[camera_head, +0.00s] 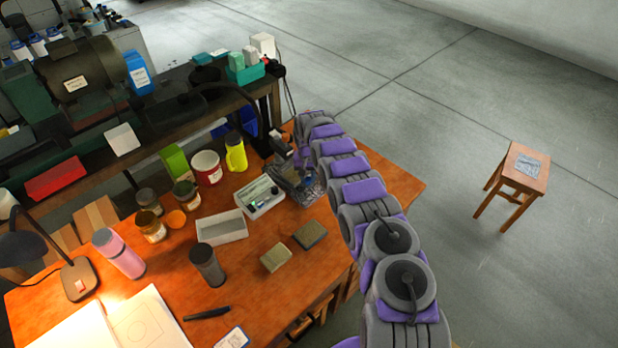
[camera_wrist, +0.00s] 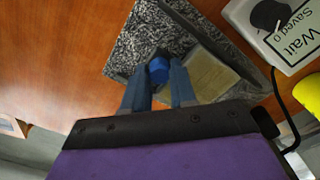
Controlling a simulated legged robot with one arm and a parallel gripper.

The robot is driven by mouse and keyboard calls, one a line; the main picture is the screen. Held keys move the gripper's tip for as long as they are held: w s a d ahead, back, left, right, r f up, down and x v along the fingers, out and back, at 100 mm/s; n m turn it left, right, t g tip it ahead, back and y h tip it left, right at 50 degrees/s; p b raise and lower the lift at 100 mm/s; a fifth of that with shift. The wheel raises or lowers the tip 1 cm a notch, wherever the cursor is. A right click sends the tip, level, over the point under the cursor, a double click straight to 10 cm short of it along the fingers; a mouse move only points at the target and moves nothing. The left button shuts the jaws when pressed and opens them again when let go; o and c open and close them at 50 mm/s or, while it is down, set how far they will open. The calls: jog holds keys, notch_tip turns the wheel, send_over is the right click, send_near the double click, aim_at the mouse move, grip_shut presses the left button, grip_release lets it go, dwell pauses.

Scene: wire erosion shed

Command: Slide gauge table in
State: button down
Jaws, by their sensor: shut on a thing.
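A speckled grey granite gauge table (camera_wrist: 135,45) lies on the wooden bench in the wrist view, with a dark bar across it and a yellowish plate (camera_wrist: 212,74) on its right part. A small blue knob (camera_wrist: 158,71) stands at its near middle. My gripper (camera_wrist: 160,88) is over the granite, its two fingers closed on either side of the blue knob. In the head view the granite gauge table (camera_head: 303,188) sits near the bench's far right edge, partly hidden by my arm. The lower finger ends and the knob's base are hard to see.
A pale box with a dark dial and "Wait" label (camera_wrist: 290,35) stands close right, with a black cable. A grey tray (camera_head: 222,228), a white case (camera_head: 262,198), two blocks (camera_head: 310,234) and a yellow bottle (camera_head: 236,155) are nearby on the bench (camera_head: 250,310). A stool (camera_head: 525,165) stands apart.

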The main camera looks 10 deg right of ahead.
jog(key=c, duration=0.9)
grip_release()
notch_tip(320, 180, up, 17)
jog(key=p, duration=0.2)
jog(key=shift+r, duration=0.15)
